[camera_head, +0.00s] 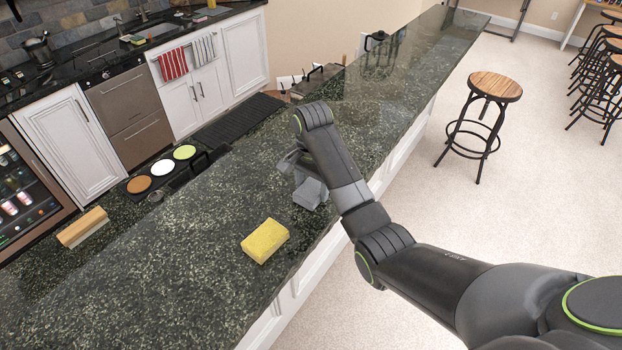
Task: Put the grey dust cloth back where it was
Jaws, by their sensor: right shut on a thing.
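My right gripper (302,171) reaches down over the dark green granite counter (195,250), near its right edge. It is shut on the grey dust cloth (311,193), a small grey lump just below the fingers. My wrist and the gripper partly hide the cloth. I cannot tell whether the cloth touches the counter. My left gripper is not in view.
A yellow sponge (265,241) lies on the counter left of and nearer than the gripper. A wooden-backed brush (82,227) and a dark tray with coloured discs (162,168) are on the lower ledge. A bar stool (495,86) stands at right.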

